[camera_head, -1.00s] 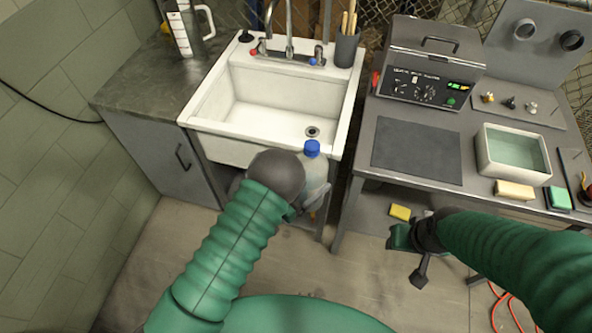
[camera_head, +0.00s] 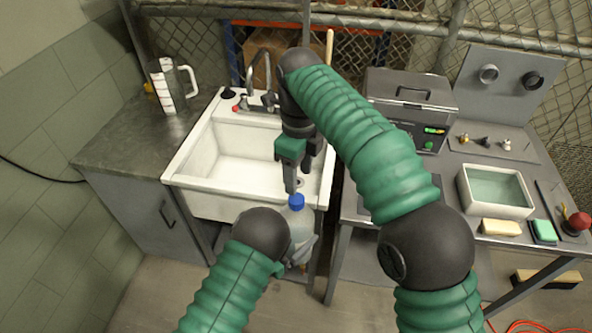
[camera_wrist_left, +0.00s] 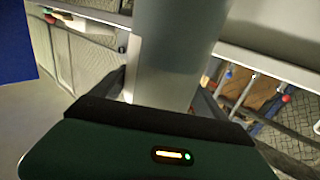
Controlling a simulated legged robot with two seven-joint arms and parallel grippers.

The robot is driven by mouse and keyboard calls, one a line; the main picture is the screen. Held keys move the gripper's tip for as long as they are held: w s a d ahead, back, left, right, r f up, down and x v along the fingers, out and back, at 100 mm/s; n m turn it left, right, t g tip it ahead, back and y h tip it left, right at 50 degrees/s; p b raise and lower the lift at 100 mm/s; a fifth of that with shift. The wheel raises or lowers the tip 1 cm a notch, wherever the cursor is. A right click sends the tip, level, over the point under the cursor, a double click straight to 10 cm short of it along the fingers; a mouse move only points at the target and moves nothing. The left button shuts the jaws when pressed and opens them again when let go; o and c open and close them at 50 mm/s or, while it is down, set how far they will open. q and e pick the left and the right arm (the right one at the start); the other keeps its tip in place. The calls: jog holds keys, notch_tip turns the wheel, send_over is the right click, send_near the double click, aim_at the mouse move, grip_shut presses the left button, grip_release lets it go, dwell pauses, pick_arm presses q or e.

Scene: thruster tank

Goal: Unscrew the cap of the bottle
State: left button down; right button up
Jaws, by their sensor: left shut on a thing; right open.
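The bottle (camera_head: 302,232) is clear and pale, with a blue cap (camera_head: 296,201). It stands upright in front of the sink's front edge. My left gripper (camera_head: 290,266) is shut on the bottle's body; its fingers are mostly hidden behind my wrist and the bottle. In the left wrist view a large grey blurred cylinder, the bottle (camera_wrist_left: 175,50), fills the middle between the dark fingers. My right gripper (camera_head: 291,186) is open and points down just above the cap. Its fingertips are close to the cap; whether they touch it I cannot tell.
The white sink (camera_head: 180,172) with its faucet (camera_head: 260,68) lies behind the bottle. To the right is a grey workbench (camera_head: 465,262) with a control box (camera_head: 411,95), a water tray (camera_head: 495,210) and sponges. A measuring jug (camera_head: 168,85) stands on the left counter.

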aim_at(296, 198)
jog(key=shift+a+r+m, duration=0.15)
jog(key=shift+a+m, duration=0.15)
jog(key=shift+m, duration=0.1)
jog(key=shift+s+f, duration=0.1)
jog(key=shift+f, duration=0.15)
notch_tip(296, 198, down, 7)
jog(key=shift+d+f, duration=0.1)
jog(key=shift+f, duration=0.05)
jog(key=shift+c, duration=0.2)
